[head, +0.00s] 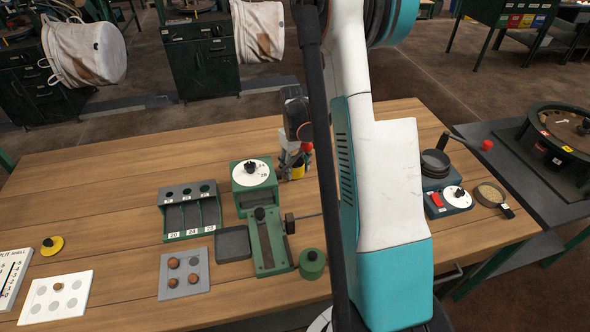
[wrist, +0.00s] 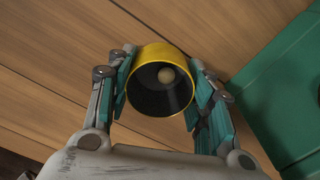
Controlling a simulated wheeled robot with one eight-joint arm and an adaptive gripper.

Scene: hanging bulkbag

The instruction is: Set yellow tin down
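The yellow tin (wrist: 163,80) is between the two teal-padded fingers of my gripper (wrist: 162,88) in the wrist view. Both fingers press on its sides, so my gripper is shut on it. The tin's open mouth faces the wrist camera, with a dark inside and a small pale round thing (wrist: 166,75) in it. In the head view my gripper (head: 293,160) is low over the wooden table, with a bit of the yellow tin (head: 298,171) showing, right of the green box with the white dial. Whether the tin touches the table cannot be told.
The green dial box (head: 247,198) stands close left of my gripper. A green slotted rack (head: 190,220), a grey tray (head: 233,244) and a green lidded pot (head: 312,263) are nearby. The table's back left (head: 120,160) is bare.

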